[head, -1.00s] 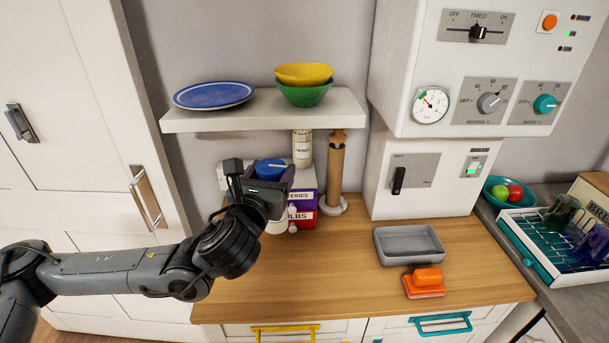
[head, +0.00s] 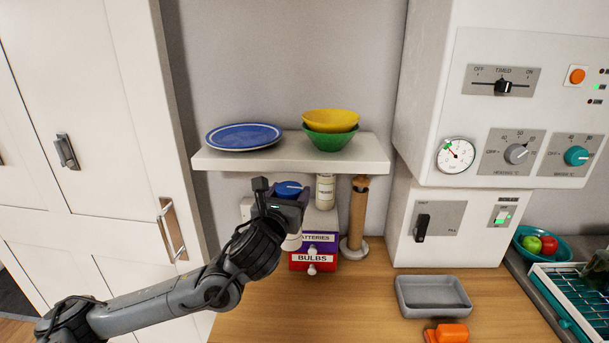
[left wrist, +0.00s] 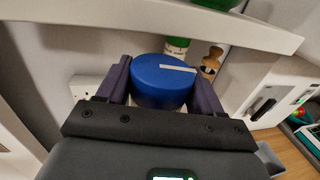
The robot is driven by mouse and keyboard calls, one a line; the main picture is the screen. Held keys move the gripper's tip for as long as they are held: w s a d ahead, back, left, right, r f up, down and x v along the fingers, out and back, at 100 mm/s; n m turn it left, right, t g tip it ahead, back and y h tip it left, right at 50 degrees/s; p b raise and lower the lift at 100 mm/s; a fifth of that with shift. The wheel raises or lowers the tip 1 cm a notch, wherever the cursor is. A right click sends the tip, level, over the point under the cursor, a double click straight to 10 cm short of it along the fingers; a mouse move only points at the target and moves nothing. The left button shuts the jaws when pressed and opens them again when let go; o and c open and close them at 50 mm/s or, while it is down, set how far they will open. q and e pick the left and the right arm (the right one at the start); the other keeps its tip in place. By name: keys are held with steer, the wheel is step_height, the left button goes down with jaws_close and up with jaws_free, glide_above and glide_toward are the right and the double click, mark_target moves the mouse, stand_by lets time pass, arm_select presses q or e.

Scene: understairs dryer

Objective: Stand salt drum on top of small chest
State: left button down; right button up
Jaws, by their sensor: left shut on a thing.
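The salt drum has a blue lid (head: 288,187) and a white body (head: 291,242). My left gripper (head: 282,200) is shut on it and holds it upright, in front of and below the wall shelf. In the left wrist view the blue lid (left wrist: 162,82) sits between the two dark fingers. The small chest (head: 314,259) has a purple drawer marked BATTERIES over a red one marked BULBS. The drum overlaps its left part in the picture; I cannot tell whether they touch. My right gripper is not in view.
The shelf (head: 290,160) overhangs the chest and carries a blue plate (head: 243,136) and stacked bowls (head: 330,121). A grey tray (head: 432,295) lies further right.

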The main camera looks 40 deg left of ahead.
arm_select(q)
steer(key=f+p+x, duration=0.1)
steer(key=p+x, duration=0.2)
steer(key=x, duration=0.9)
steer(key=shift+f, duration=0.2)
steer(key=shift+w, duration=0.1)
steer(key=shift+f, duration=0.1)
steer(key=c, duration=0.6)
jaws_free()
steer(key=shift+f, duration=0.2)
steer(key=o, duration=0.4)
steer(key=shift+r, duration=0.1)
steer(key=shift+o, duration=0.2)
